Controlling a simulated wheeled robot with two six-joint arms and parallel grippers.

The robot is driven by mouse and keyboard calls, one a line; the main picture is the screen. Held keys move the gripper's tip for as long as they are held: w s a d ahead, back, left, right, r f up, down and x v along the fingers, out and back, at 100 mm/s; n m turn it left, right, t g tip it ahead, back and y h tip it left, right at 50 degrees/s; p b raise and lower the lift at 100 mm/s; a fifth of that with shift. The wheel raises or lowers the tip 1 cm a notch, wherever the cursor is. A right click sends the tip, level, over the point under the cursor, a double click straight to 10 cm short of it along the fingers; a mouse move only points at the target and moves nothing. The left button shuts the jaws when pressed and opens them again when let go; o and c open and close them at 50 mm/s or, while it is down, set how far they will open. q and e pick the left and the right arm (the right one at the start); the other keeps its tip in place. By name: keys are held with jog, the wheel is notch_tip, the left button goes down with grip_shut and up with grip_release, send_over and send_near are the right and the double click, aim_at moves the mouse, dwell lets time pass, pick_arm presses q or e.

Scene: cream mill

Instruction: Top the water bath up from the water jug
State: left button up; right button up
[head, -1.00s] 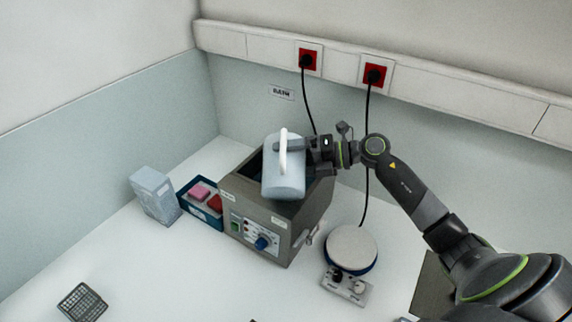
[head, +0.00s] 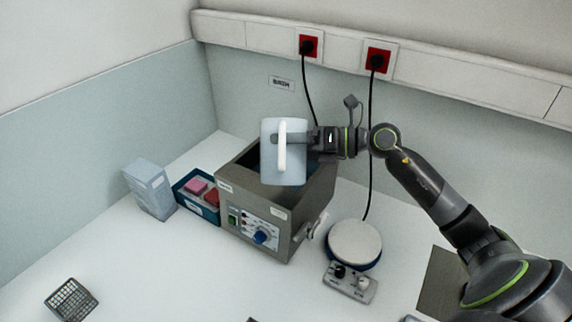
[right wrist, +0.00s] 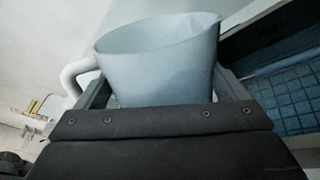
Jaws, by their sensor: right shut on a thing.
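The pale blue water jug (head: 272,166) with a white handle is held above the water bath (head: 245,212), a grey-brown box with an open top and a front panel with a blue knob. My right gripper (head: 283,140) is shut on the jug. In the right wrist view the jug (right wrist: 160,60) sits between the fingers, with its rim up and tilted. The bath's inside (right wrist: 292,98) shows to the right of it as a blue grid. I cannot make out any water stream. My left gripper is not in view.
A blue tray (head: 181,190) with pink and red blocks and a pale box (head: 149,190) stand left of the bath. A round-topped hotplate (head: 354,241) stands to its right. A dark rack (head: 71,300) lies at the front left. Cables hang behind from wall sockets.

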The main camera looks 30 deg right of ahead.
jog(key=r+n+b, duration=0.1)
jog(key=n+b, duration=0.1)
jog(key=s+r+n+t+b, duration=0.1)
jog(key=n+b, duration=0.1)
jog(key=b, duration=0.1)
jog(key=r+n+b, duration=0.1)
jog(key=n+b, duration=0.1)
jog(key=b, duration=0.1)
jog(key=shift+s+a+n+t+y, duration=0.2)
jog(key=shift+a+n+t+y, duration=0.1)
jog(key=shift+a+n+t, duration=0.1)
